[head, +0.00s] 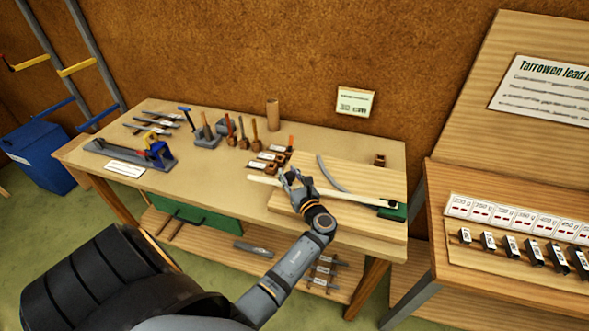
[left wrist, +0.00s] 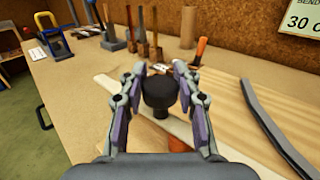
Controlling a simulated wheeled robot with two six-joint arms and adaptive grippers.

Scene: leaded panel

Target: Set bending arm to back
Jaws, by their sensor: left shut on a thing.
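A long pale bar (head: 358,197), which looks like the bending arm, lies across the wooden board (head: 385,180) at the right of the bench. Its right end has a dark fitting by a green block (head: 396,212). My left gripper (head: 296,183) is over the bar's left-middle part. In the left wrist view, my left gripper (left wrist: 162,95) has its fingers on both sides of a black knob (left wrist: 160,90) and is shut on it. The pale bar (left wrist: 108,84) passes beneath the knob. The gripper hides part of the bar. My right gripper is not in view.
A curved grey strip (head: 329,173) lies on the board behind the gripper; it also shows in the left wrist view (left wrist: 272,125). Several upright tools (head: 243,130) stand behind and to the left. A blue-and-grey tool (head: 135,153) sits at the bench's left. The bench's front left is mostly clear.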

